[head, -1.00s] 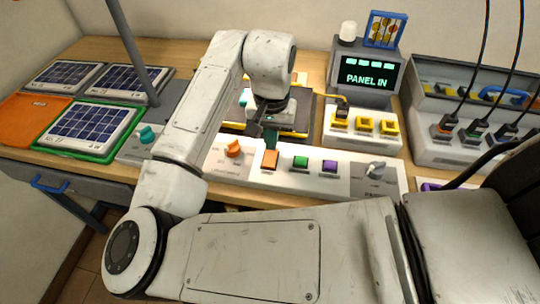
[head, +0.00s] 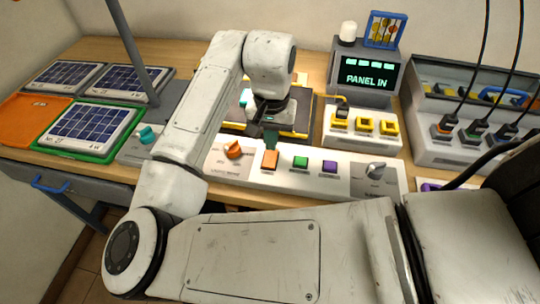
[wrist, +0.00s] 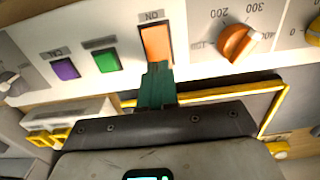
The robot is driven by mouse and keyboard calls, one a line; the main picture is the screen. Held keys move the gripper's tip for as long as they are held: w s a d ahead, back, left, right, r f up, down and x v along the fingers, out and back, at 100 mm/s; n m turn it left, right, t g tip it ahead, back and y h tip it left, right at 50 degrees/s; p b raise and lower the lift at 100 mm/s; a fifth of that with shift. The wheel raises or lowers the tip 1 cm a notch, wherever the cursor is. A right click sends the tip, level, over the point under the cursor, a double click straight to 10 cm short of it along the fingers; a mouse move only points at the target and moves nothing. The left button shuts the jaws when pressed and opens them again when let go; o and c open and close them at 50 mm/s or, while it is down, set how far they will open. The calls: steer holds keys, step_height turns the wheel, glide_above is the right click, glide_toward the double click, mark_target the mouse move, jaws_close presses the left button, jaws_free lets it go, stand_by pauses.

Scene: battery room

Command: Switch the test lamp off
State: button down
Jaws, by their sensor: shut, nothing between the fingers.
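An orange rocker switch (head: 270,159) sits on the white control panel (head: 215,160), left of a green and a purple switch. My gripper (head: 270,144) is shut and empty, its dark green fingertips just behind the orange switch. In the wrist view the fingertips (wrist: 157,72) point at the near end of the orange switch (wrist: 156,43), touching or very close; I cannot tell which. A label reading ON, seen upside down, is beside that switch. No lamp is clearly identifiable; a white cylinder (head: 348,32) stands on the display unit.
An orange knob (head: 233,150) is left of the orange switch; the green switch (head: 301,162) and purple switch (head: 330,167) are right of it. A grey knob (head: 376,170) is farther right. The display (head: 368,75) reads PANEL IN. Yellow connectors (head: 364,124) stand behind.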

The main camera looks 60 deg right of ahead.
steer(key=shift+f+b, duration=0.55)
steer(key=shift+f, duration=0.4)
stand_by(1.0)
step_height(320, 180, up, 7)
steer(key=p, duration=0.7)
steer(key=shift+r, duration=0.1)
stand_by(0.8)
